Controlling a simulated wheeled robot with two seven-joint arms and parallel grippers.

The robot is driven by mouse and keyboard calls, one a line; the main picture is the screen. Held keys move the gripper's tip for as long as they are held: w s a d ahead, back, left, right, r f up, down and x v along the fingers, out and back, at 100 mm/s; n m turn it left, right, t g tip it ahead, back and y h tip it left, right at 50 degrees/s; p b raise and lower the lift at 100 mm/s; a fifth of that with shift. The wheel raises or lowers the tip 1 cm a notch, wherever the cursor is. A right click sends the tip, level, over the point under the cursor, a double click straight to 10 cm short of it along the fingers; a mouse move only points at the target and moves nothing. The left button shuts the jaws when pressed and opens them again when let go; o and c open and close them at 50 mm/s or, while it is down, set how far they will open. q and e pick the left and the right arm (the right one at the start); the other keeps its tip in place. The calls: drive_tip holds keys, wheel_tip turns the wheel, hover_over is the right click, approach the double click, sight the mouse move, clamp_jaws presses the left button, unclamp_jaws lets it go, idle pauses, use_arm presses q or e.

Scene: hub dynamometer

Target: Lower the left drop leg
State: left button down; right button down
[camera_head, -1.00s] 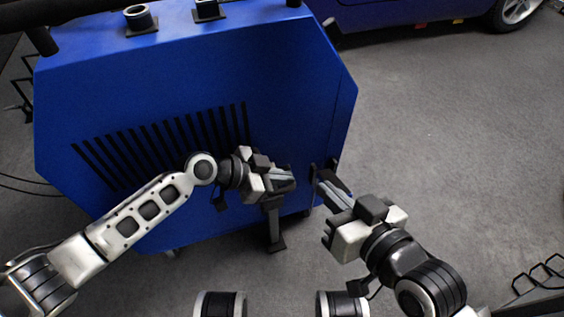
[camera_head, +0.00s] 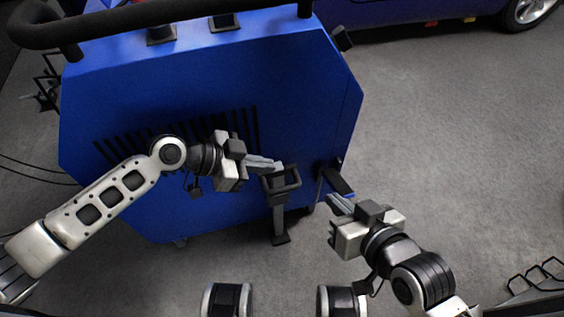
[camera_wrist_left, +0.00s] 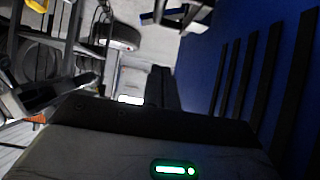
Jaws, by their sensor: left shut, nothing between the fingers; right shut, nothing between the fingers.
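The blue dynamometer cabinet (camera_head: 215,80) fills the upper left of the head view. A black drop leg (camera_head: 280,215) stands at its near face, with a loop-shaped handle (camera_head: 281,181) on top and a flat foot (camera_head: 281,240) low down by the floor. I cannot tell whether the foot touches the floor. My left gripper (camera_head: 279,166) is shut and empty, its tips at the loop's upper left edge; contact is unclear. My right gripper (camera_head: 333,199) is shut and empty, just below a black lever (camera_head: 336,180) at the cabinet's right edge.
Black vent slots (camera_head: 180,135) mark the cabinet face and also show in the left wrist view (camera_wrist_left: 245,80). A black push bar (camera_head: 150,15) runs along the top. A blue car (camera_head: 430,15) stands behind.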

use_arm(q)
drive_tip(key=shift+v, duration=2)
drive_tip(key=shift+r, duration=0.1)
